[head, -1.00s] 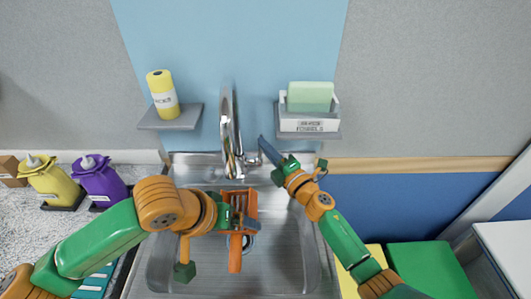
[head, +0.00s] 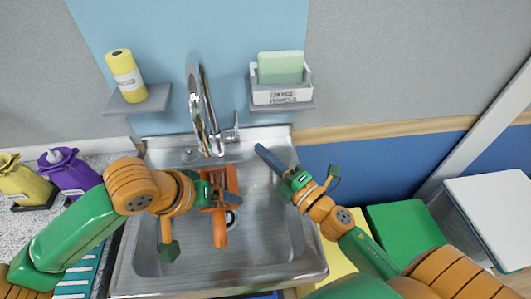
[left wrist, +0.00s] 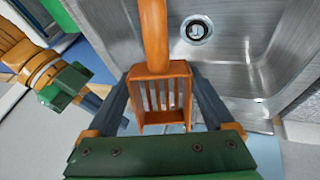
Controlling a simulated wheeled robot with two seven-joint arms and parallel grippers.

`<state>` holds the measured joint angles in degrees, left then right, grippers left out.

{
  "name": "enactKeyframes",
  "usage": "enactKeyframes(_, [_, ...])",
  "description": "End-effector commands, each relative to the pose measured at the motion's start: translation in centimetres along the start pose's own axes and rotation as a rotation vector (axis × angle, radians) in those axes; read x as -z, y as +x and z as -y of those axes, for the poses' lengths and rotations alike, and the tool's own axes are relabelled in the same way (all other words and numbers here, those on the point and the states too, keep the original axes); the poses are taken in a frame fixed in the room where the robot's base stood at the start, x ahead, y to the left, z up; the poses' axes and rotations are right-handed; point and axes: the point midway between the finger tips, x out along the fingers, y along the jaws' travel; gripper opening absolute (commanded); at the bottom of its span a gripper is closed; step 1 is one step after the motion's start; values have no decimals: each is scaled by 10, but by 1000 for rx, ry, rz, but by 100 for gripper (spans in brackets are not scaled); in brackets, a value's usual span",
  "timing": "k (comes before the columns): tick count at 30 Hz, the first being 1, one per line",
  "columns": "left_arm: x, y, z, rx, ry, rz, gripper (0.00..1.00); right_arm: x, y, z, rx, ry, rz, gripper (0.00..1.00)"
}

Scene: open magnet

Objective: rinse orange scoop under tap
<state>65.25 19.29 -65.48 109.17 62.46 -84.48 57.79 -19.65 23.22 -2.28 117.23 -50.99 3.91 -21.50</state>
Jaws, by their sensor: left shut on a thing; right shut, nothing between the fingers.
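My left gripper (head: 226,202) is shut on the orange scoop (head: 220,236), whose slotted basket sits between the fingers. In the left wrist view the scoop's basket (left wrist: 147,78) lies between the fingers, and its handle points up the picture toward the sink drain. The scoop is held over the sink (head: 262,240), in front of the chrome tap (head: 196,98). I see no water stream from the spout. The tap's lever (head: 236,127) stands on its right side. My right gripper (head: 264,153) is shut and empty at the sink's back right, apart from the lever.
A left shelf holds a yellow bottle (head: 125,76); a right shelf holds a white box (head: 281,92) with a green sponge (head: 281,66). Purple (head: 68,172) and yellow (head: 24,180) dispensers stand left of the sink. A green box (head: 405,232) and white-topped box (head: 490,212) stand right.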

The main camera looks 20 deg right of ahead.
Motion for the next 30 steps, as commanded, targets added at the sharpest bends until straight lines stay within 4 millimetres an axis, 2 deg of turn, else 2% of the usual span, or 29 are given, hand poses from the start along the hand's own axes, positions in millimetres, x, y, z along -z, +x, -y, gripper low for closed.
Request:
enactKeyframes(12, [-2,-3,2,0,-2,0,31,0,-4,-4,-1,-1,0,0])
enactKeyframes(30, [-47,-35,40,1,-3,0,31,-2,-1,-30,0,-1,0,0])
